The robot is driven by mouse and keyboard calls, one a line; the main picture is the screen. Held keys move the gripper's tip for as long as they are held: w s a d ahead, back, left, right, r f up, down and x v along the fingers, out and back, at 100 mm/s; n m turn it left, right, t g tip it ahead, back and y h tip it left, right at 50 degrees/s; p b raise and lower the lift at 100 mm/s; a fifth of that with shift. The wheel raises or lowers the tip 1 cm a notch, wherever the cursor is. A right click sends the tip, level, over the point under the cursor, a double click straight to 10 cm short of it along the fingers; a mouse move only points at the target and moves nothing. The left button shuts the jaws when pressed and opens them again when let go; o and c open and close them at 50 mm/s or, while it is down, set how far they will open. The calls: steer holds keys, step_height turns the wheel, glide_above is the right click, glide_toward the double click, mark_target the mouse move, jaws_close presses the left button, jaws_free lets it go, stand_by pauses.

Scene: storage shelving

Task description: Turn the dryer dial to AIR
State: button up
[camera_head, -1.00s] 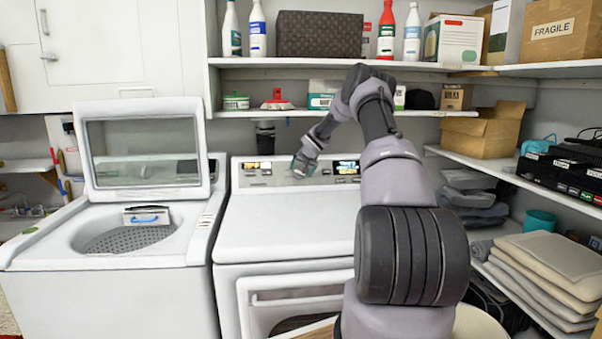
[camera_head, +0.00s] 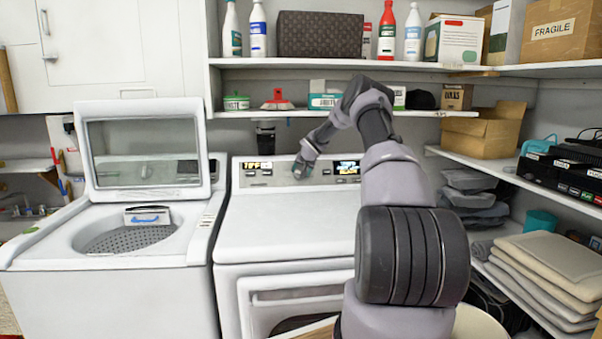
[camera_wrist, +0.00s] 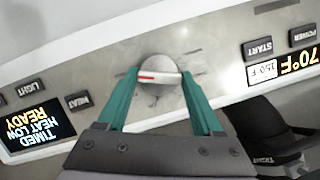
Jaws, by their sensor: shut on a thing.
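The dryer dial (camera_wrist: 160,75) is a round grey knob on the dryer's control panel (camera_wrist: 110,60). A raised grip bar with a red and white mark crosses it, lying nearly level in the wrist view, red toward the left. My gripper (camera_wrist: 161,78) has one teal finger on each side of the dial and is shut on it. In the head view my gripper (camera_head: 300,172) is at the panel, hiding the dial. The panel appears upside down in the wrist view. I cannot read an AIR label around the dial.
Beside the dial are a HEAT button (camera_wrist: 77,100), a START button (camera_wrist: 258,47) and two lit displays, one reading TIMED HEAT LOW READY (camera_wrist: 33,127). A washer (camera_head: 110,300) with its lid up stands left. A loaded shelf (camera_head: 340,114) hangs above the dryer.

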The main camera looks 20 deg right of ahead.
steer(key=n, duration=0.1)
steer(key=n+h, duration=0.1)
steer(key=n, duration=0.1)
steer(key=shift+w+a+r+g, duration=0.1)
steer(key=shift+w+a+g, duration=0.1)
steer(key=shift+g, duration=0.1)
steer(key=n+h, duration=0.1)
steer(key=n, duration=0.3)
steer(key=shift+a+h, duration=0.1)
steer(key=shift+h, duration=0.3)
steer(key=n+h, duration=0.1)
steer(key=n, duration=0.3)
steer(key=shift+a+h, duration=0.1)
steer(key=shift+h, duration=0.3)
steer(key=shift+n+h, duration=0.5)
steer(key=shift+n, duration=1.4)
steer(key=shift+t, duration=0.4)
steer(key=shift+s, duration=0.1)
steer(key=o, duration=1.4)
steer(key=shift+c, duration=0.2)
steer(key=shift+f, duration=0.2)
